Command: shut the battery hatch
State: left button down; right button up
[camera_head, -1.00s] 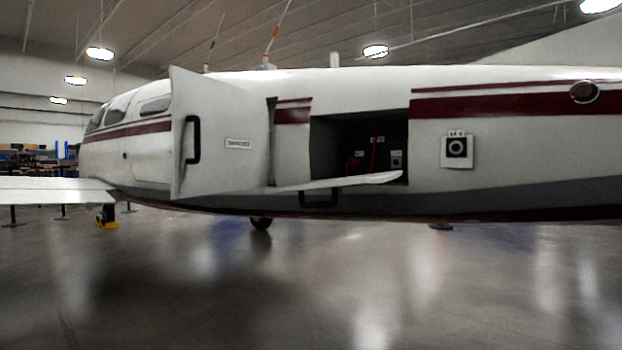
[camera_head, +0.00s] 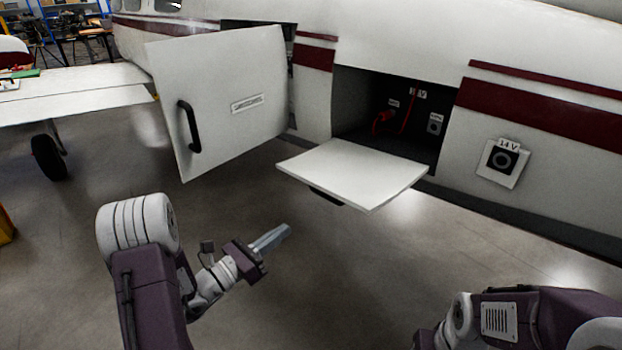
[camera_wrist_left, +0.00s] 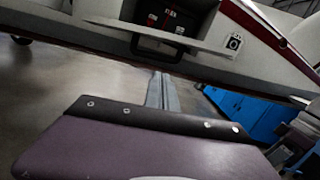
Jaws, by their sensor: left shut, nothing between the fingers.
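The battery hatch (camera_head: 352,174) is a white flap hanging open, roughly level, below a dark bay (camera_head: 395,110) with red cables in the fuselage side. Part of its black handle (camera_head: 326,196) shows under its outer edge. In the left wrist view the hatch (camera_wrist_left: 160,33) sticks out edge-on, with the handle (camera_wrist_left: 157,49) below it. My left gripper (camera_head: 287,229) is shut and empty, in front of, below and left of the hatch, apart from it. Its fingers also show in the left wrist view (camera_wrist_left: 161,78). My right gripper is out of view; only my right arm shows at lower right.
A larger white door (camera_head: 225,95) with a black handle stands open left of the bay. A 14 V socket plate (camera_head: 502,162) is on the fuselage to the right. A wing (camera_head: 75,95) lies at far left. The floor below the hatch is clear.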

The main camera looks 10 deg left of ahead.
pick_arm(q)
jog(key=w+d+r, duration=0.5)
jog(key=w+d, duration=0.1)
jog(key=w, duration=0.3)
jog(key=shift+p, duration=0.3)
jog(key=shift+f, duration=0.1)
